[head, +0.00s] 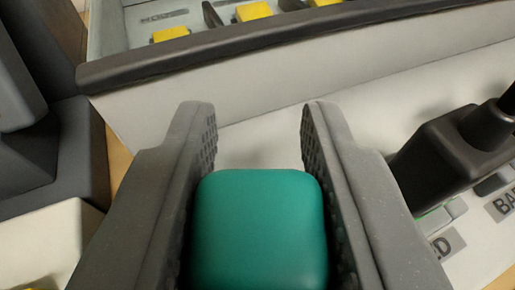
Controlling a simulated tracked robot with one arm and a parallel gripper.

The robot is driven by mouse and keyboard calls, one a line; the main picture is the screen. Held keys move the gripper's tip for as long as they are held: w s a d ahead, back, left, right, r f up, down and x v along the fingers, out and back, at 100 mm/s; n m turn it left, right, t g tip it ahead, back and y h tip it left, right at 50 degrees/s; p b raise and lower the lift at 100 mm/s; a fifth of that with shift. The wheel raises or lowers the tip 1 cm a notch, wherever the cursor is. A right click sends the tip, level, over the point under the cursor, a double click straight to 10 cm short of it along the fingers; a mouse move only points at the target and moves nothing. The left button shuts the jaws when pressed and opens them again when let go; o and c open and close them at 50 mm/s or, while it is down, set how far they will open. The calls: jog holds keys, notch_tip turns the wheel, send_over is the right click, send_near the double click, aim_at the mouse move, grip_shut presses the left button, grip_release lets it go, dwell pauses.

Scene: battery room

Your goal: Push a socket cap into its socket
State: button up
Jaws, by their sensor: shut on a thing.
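My gripper (258,112) is shut on a teal, rounded block (260,228), which looks like the socket cap. The block sits between the two grey, ridged fingers, low in the picture, and its lower part is cut off by the frame edge. The fingertips reach past the block over a pale panel surface. I cannot make out an empty socket for the cap, and the surface under the block is hidden by it and the fingers.
A tray with a dark rim (300,37) and yellow pieces (254,11) lies ahead. A dark plug-like block (450,150) stands at the right beside partly visible labels. Dark equipment (50,150) stands at the left. Pale surface (265,145) between is clear.

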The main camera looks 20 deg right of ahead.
jog(key=shift+r, duration=0.8)
dwell(0.9)
jog(key=o, duration=0.7)
jog(key=shift+s+a, duration=0.1)
jog(key=shift+b+v, duration=0.6)
jog(key=shift+v, duration=4.8)
